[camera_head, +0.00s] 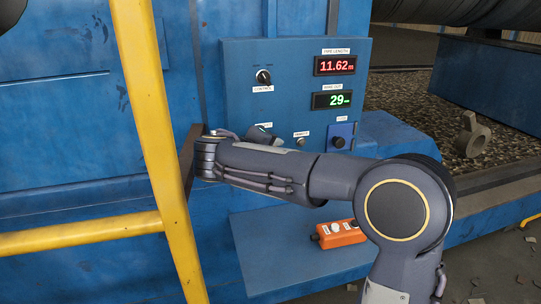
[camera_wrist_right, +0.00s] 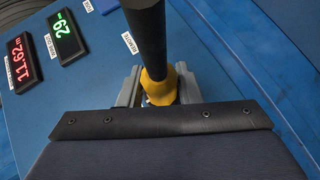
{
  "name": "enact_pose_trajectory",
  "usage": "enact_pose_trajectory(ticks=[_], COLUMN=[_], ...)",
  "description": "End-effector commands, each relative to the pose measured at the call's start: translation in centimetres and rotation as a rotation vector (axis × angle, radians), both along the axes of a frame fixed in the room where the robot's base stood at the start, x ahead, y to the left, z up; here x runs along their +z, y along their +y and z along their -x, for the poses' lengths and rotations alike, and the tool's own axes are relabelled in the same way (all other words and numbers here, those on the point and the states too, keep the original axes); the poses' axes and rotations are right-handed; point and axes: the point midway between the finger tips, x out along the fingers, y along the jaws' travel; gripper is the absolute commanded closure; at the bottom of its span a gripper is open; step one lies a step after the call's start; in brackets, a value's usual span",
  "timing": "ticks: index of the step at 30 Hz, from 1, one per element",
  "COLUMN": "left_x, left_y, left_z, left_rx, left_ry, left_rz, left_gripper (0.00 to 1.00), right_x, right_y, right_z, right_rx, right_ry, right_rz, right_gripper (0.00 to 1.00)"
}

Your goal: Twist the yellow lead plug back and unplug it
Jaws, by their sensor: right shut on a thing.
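The yellow lead plug (camera_wrist_right: 159,90) shows in the right wrist view, with a thick black lead (camera_wrist_right: 147,35) running from it towards the top of the picture. My right gripper (camera_wrist_right: 158,97) has its two grey fingers on either side of the plug and is shut on it, close to the blue control panel. In the head view my right arm crosses in front of the panel (camera_head: 235,85), and the plug is hidden there. The socket under the plug cannot be made out. My left gripper is in neither view.
The panel carries a red display (camera_head: 335,65), a green display (camera_head: 332,100) and a black knob (camera_head: 263,76). An orange control box (camera_head: 340,233) lies on the blue shelf (camera_head: 270,255) below. A yellow railing (camera_head: 150,110) stands at the left, close to my right wrist.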

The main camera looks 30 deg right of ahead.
Motion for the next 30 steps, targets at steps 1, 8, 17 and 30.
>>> enact_pose_trajectory(ticks=[1,8,17,30], left_x=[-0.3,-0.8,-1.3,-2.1], left_y=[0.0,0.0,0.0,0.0], left_z=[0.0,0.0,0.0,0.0], left_rx=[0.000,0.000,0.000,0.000], left_ry=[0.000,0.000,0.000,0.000], left_rz=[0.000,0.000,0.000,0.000], left_gripper=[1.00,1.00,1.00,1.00], right_x=[-0.2,-0.2,-0.2,-0.2], right_y=[0.1,0.3,0.6,1.0], right_z=[0.4,1.3,2.4,4.1], right_rx=[-0.004,-0.002,-0.002,-0.001], right_ry=[0.005,0.004,0.004,0.004], right_rz=[-0.002,-0.003,-0.003,-0.003], right_gripper=[1.00,1.00,1.00,1.00])
